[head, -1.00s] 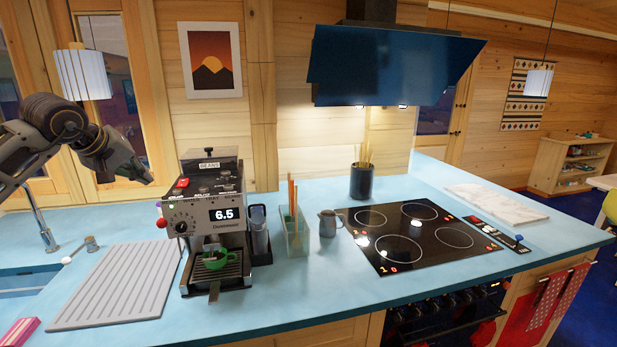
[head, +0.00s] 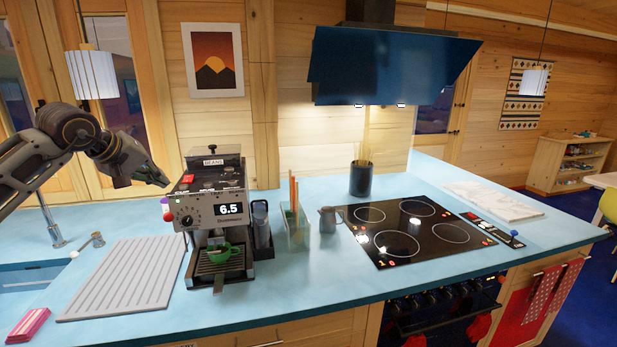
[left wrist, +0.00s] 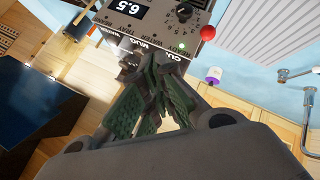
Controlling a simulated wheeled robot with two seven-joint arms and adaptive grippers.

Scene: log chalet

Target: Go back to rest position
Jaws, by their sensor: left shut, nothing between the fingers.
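My left gripper (head: 150,177) is in the air at the left of the head view, beside the upper left of the coffee machine (head: 213,200). Its fingers are shut with nothing between them. In the left wrist view the shut fingers (left wrist: 150,95) show at the middle, with the machine's front panel (left wrist: 165,22) and its 6.5 display beyond them. A green cup (head: 222,254) stands on the machine's drip tray. I cannot tell from the head view how close the fingertips are to the machine. My right gripper is not in view.
A ribbed drainboard (head: 122,280), a tap (head: 52,225) and a pink striped packet (head: 29,325) lie left of the machine. A glass holder (head: 297,229), a metal jug (head: 328,219), a dark pot (head: 360,180) and a black hob (head: 405,240) are to the right. A blue hood (head: 385,66) hangs above.

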